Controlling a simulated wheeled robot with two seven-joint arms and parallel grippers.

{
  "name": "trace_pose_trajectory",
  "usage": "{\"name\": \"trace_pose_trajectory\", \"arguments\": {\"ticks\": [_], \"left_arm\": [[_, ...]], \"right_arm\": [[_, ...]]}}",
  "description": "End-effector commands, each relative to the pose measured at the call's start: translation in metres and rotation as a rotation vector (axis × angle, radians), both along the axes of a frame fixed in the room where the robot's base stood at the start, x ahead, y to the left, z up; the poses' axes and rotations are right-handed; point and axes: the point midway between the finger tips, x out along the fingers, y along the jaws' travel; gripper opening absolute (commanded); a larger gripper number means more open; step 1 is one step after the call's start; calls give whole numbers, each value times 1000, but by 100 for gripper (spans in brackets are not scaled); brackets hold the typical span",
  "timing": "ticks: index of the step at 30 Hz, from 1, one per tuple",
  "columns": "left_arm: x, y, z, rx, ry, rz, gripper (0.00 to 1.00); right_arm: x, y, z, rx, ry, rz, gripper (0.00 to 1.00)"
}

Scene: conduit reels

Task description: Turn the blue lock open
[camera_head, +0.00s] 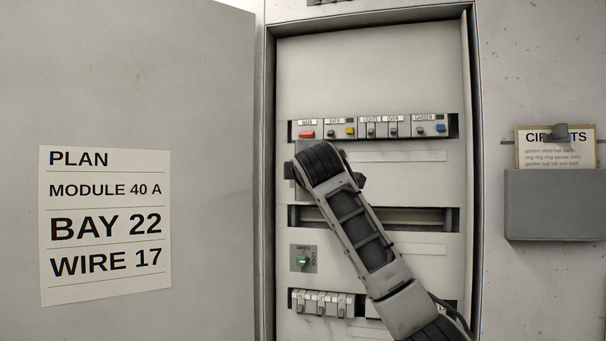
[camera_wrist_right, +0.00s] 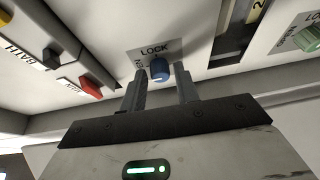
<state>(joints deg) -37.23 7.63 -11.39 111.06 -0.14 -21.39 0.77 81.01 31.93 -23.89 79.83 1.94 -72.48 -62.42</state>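The blue lock (camera_wrist_right: 159,71) is a round knob on a small grey plate with the word LOCK above it and a second, partly hidden word at its left. My right gripper (camera_wrist_right: 160,78) is open, with one finger on each side of the knob. A narrow gap shows between the knob and each finger in the right wrist view. In the head view, my right arm reaches up across the cabinet and its wrist hides the blue lock. My left gripper is in neither view.
A green lock (camera_head: 302,260) sits lower on the panel. A row of breakers with a red switch (camera_head: 306,135) runs above my wrist. More breakers (camera_head: 322,303) sit below. The open cabinet door (camera_head: 215,180) stands at left. A grey document holder (camera_head: 555,205) is at right.

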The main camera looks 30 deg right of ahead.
Motion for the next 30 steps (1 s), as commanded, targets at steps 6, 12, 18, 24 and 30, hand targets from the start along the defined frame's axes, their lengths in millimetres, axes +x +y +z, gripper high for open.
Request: {"name": "trace_pose_trajectory", "arguments": {"ticks": [6,12,18,24,30], "left_arm": [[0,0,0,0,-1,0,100],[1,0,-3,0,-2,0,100],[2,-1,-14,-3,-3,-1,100],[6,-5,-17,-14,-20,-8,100],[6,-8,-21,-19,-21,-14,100]], "right_arm": [[0,0,0,1,0,0,42],[-5,3,0,-1,-4,2,42],[-35,18,-1,-1,-7,3,42],[-79,41,1,-3,-8,3,42],[-117,60,3,-2,-6,2,42]]}}
